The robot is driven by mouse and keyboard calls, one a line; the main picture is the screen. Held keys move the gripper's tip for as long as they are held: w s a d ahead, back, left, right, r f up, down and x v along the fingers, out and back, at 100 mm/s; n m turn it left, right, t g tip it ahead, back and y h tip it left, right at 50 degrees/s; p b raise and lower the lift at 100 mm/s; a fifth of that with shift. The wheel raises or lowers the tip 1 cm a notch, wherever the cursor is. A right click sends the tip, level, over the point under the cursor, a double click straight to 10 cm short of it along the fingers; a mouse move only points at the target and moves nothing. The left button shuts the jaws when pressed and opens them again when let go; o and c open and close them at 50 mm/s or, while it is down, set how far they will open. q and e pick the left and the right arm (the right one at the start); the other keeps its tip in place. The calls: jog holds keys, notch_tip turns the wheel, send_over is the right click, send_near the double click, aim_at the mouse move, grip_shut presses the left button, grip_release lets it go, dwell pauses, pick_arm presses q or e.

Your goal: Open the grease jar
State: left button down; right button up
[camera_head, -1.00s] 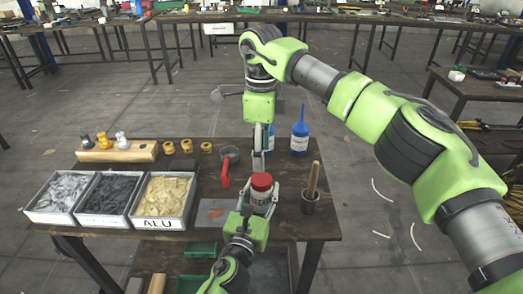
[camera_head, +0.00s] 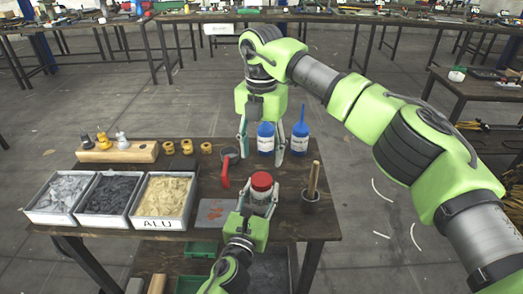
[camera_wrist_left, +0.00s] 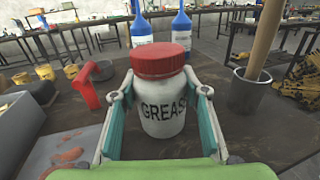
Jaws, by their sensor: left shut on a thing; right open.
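The grease jar is a white jar (camera_wrist_left: 163,105) with black lettering and a red screw lid (camera_wrist_left: 158,58); the lid sits on it. In the head view the red lid (camera_head: 261,181) shows near the table's front edge. My left gripper (camera_head: 258,203) is shut around the jar's white body, one finger on each side, below the lid. The jar stands upright. My right gripper (camera_head: 260,145) is open and empty, pointing down, beyond and above the jar, with its fingers spread apart.
Two blue bottles (camera_head: 300,138) stand behind the jar. A grey cup with a wooden handle (camera_head: 312,185) is to the right, and a red-handled tool (camera_head: 225,172) to the left. Three bins, including ALU (camera_head: 163,199), fill the table's left side.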

aim_at(261, 179)
jog(key=m, duration=1.3)
jog(key=shift+f, duration=4)
